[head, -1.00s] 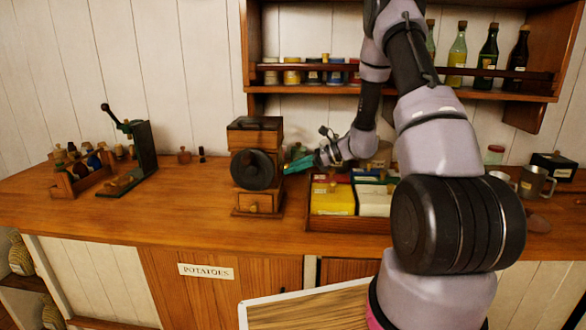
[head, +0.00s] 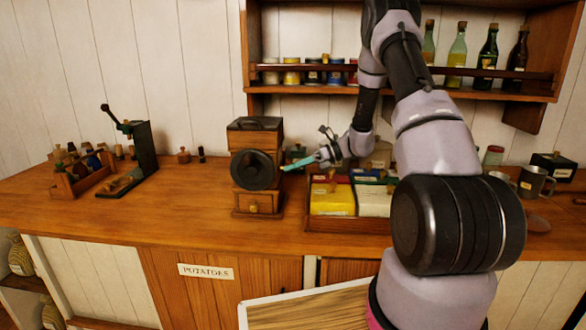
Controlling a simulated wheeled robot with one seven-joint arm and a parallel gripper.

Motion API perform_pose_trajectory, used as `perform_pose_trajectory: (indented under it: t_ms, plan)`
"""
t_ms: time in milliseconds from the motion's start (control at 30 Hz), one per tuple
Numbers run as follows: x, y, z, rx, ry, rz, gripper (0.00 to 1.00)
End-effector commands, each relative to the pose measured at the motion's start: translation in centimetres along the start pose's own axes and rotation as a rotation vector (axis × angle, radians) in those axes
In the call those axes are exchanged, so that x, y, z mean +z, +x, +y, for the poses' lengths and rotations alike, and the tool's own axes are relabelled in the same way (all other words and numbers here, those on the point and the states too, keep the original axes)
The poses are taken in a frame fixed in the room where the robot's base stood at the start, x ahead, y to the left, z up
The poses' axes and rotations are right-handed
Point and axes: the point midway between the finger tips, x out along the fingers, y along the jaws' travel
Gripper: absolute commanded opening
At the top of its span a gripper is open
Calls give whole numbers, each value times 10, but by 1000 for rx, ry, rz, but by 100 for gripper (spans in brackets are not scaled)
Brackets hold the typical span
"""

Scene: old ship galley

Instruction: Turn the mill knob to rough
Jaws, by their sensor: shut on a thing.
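The mill (head: 255,135) is a dark wooden box standing upright on the counter, with a small drawer (head: 257,204) at its base. A large black round knob (head: 254,171) is on its front. My gripper (head: 285,168) reaches in from the right, its teal fingers shut at the right edge of the knob. The exact contact is too small to see. No rough mark or pointer on the knob can be read from here.
A tray of coloured boxes (head: 310,219) stands just right of the mill, under my forearm. A black lever press (head: 142,150) and a rack of small bottles (head: 63,184) stand to the left. A bottle shelf (head: 300,88) hangs above. The counter left of the mill (head: 190,205) is clear.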

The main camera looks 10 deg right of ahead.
Motion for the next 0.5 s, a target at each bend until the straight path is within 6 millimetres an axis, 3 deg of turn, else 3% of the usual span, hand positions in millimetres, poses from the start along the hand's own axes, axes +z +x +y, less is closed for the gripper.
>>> perform_pose_trajectory:
  t_ms: [233,267,300,333,500]
  plan:
    - [0,-1,0,-2,1,-1,0]
    - [0,-1,0,-2,1,-1,49]
    - [0,-1,0,-2,1,-1,64]
    - [0,-1,0,-2,0,-1,71]
    - [0,0,0,-1,0,-1,71]
